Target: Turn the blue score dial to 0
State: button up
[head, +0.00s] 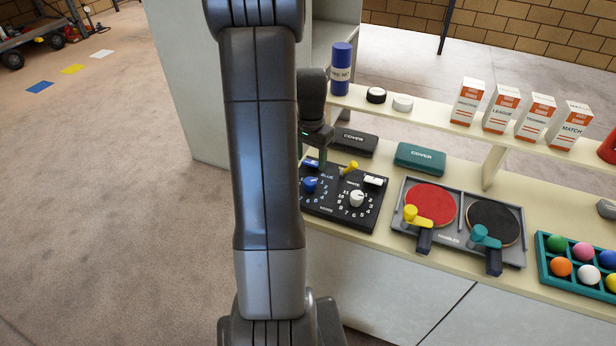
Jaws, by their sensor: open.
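The blue score dial (310,185) is a small blue knob on the black scoreboard (338,216), left of a white dial (357,198). A ring of white numbers surrounds it, partly hidden by my arm. I cannot tell which number the blue dial points at. My gripper (318,158) is just above the back left of the board, behind the blue dial as seen here, and looks apart from it. The jaws are open, though my arm hides part of them. I see nothing held in them.
A yellow peg (350,167) and a white block (374,181) sit on the board. Black (354,142) and teal (420,157) cover cases lie behind it. A paddle tray (452,240) stands to the right. A raised shelf (430,122) runs behind, holding a blue can (341,70).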

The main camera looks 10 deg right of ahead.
aim_at(310, 181)
notch_tip(310, 181, down, 9)
jog(key=shift+p, duration=0.4)
jog(key=c, duration=1)
